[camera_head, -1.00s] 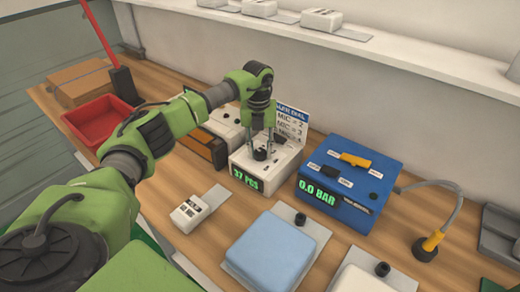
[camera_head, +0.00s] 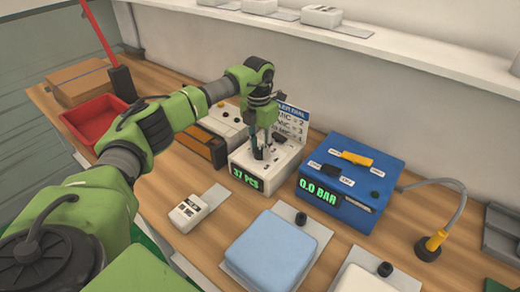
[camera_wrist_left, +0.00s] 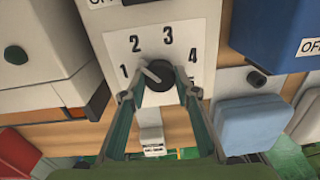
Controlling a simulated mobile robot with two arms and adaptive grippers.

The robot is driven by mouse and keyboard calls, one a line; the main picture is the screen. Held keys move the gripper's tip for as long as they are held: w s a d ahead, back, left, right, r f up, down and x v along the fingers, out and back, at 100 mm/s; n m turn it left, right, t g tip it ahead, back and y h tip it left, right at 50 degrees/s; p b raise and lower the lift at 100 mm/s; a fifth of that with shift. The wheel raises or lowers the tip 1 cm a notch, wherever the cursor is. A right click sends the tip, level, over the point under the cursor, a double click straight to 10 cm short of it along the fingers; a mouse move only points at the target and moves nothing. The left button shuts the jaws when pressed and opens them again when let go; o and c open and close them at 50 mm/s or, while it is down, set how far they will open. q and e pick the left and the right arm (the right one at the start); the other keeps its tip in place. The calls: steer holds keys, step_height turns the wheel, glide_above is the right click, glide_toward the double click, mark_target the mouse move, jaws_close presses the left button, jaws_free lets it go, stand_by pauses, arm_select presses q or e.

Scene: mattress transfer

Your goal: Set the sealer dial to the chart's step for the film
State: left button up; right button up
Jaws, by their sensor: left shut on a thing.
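The dial is a black knob (camera_wrist_left: 160,76) on a white unit (camera_wrist_left: 185,20) marked 1, 2, 3 and 4. Its pale pointer aims up-left, between 1 and 2, closer to 1. My left gripper (camera_head: 260,152) is shut on the dial, one finger on each side; it also shows in the left wrist view (camera_wrist_left: 158,95). In the head view the white unit (camera_head: 238,166) has a green "37 PCS" display. The chart (camera_head: 292,122) stands behind it, with "MIC = 2" and lower rows, partly hidden by my gripper. My right gripper is not in view.
A blue box (camera_head: 372,190) reading "0.0 BAR" stands to the right of the white unit. In front are a blue cushion-like block (camera_head: 270,250) and a small white labelled block (camera_head: 188,213). A red tray (camera_head: 92,122) and brown box (camera_head: 85,82) are at left.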

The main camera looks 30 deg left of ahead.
mark_target(260, 150)
arm_select(q)
steer(key=shift+m, duration=1)
steer(key=o, duration=1.1)
step_height(260, 150, up, 12)
steer(key=shift+a, duration=0.15)
